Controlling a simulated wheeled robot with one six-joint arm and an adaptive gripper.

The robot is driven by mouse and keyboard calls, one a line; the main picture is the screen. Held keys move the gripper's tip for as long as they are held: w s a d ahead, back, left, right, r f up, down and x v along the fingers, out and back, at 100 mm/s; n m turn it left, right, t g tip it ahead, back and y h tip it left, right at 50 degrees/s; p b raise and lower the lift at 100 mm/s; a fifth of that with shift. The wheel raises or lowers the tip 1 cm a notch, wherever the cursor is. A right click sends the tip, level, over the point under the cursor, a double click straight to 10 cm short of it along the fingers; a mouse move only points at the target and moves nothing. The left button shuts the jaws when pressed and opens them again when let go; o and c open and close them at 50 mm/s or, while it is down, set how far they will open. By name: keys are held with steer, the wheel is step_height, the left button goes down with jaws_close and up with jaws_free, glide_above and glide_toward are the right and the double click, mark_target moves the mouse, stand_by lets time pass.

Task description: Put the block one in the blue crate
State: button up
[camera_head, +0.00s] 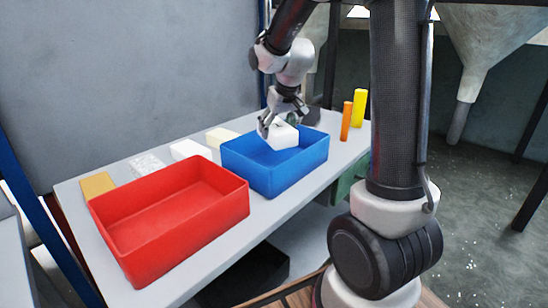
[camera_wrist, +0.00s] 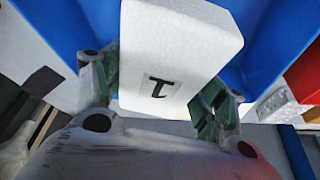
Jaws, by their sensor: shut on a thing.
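My gripper (camera_head: 281,118) is shut on a white foam block, block one (camera_head: 285,136). In the wrist view the block (camera_wrist: 172,48) fills the top middle and bears a dark mark like a "1". The fingers (camera_wrist: 160,95) press on its two sides. The blue crate (camera_head: 290,180) stands on the table, and the block is over its inside, near the back right. The crate's blue also shows behind the block in the wrist view (camera_wrist: 262,45). Whether the block touches the crate's floor cannot be told.
A red crate (camera_head: 185,228) stands left of the blue one on the grey table (camera_head: 275,212). Behind them lie a tan block (camera_head: 97,185), a speckled block (camera_head: 146,164), a white block (camera_head: 190,149) and a cream block (camera_head: 221,137). Orange (camera_head: 346,121) and yellow (camera_head: 359,107) blocks stand upright at right.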

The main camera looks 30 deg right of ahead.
mark_target(283, 130)
step_height(283, 130, down, 8)
steer(key=shift+f, duration=0.25)
steer(key=shift+f, duration=0.1)
steer(key=o, duration=0.9)
steer(key=shift+r, duration=0.25)
steer(key=v, duration=1.1)
steer(key=shift+s+r, duration=0.15)
steer(key=shift+r, duration=0.1)
steer(key=s+r, duration=0.1)
steer(key=s, duration=0.7)
steer(key=s+r, duration=0.2)
steer(key=s, duration=0.6)
steer(key=s+r, duration=0.2)
steer(key=s, duration=0.6)
steer(key=shift+r, duration=0.25)
